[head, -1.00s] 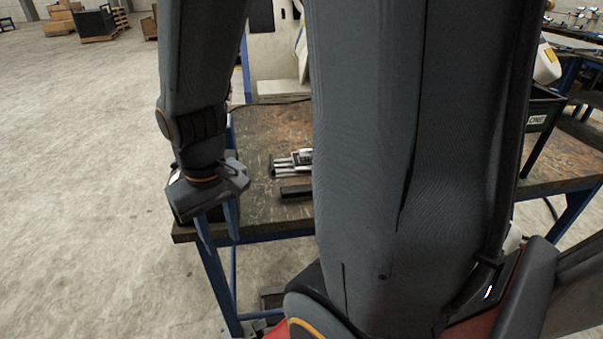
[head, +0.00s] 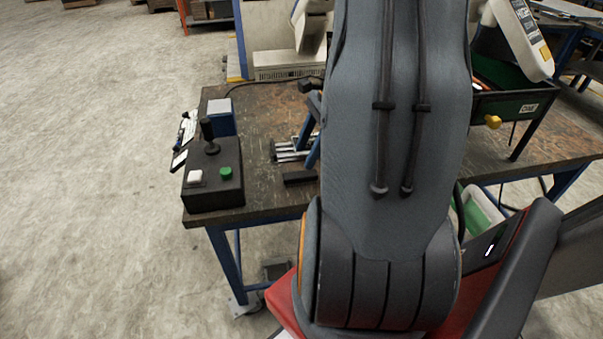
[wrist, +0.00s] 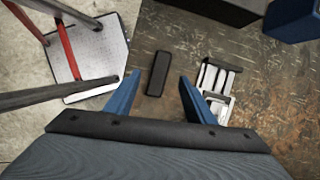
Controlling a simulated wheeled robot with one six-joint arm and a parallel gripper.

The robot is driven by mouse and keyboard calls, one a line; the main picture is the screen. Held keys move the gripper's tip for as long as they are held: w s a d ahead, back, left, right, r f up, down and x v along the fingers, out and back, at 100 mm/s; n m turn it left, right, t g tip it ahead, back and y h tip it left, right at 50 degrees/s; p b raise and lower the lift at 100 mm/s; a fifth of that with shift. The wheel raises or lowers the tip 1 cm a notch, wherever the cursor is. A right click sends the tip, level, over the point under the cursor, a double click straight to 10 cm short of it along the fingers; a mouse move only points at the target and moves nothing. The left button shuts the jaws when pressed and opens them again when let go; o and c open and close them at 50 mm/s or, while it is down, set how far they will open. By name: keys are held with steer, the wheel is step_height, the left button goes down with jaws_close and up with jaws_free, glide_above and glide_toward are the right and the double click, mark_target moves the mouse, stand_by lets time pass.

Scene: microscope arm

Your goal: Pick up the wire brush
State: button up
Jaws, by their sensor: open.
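The wire brush, a dark oblong block (head: 299,177), lies on the worn table near its front edge, partly hidden by my arm in the head view. In the wrist view the brush (wrist: 157,74) lies beyond my fingertips, in line with the gap between them. My gripper (wrist: 159,77) is open, its two blue fingers spread to either side, with nothing held. In the head view my gripper's blue fingers (head: 309,142) show beside my arm, over the table near the brush. How high they are above the brush is hard to tell.
A silver metal tool with rods (wrist: 216,82) lies close to the right of the brush in the wrist view. A black control box (head: 213,184) with a joystick and a blue box (head: 220,117) stand on the left of the table (head: 262,112). A dark bin (head: 507,105) is at right.

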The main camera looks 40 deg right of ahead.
mark_target(302, 174)
steer(key=shift+s+d+m, duration=0.25)
steer(key=shift+d+m, duration=0.35)
steer(key=shift+d, duration=0.2)
steer(key=shift+d+f, duration=0.15)
steer(key=shift+p+x, duration=0.3)
steer(key=shift+x, duration=0.9)
steer(key=x, duration=0.2)
steer(key=p+x, duration=0.1)
steer(key=x, duration=0.1)
steer(key=shift+s+a, duration=0.15)
steer(key=shift+a, duration=0.1)
steer(key=shift+a+f, duration=0.15)
steer(key=shift+f, duration=0.3)
steer(key=shift+f, duration=0.25)
steer(key=c, duration=1.2)
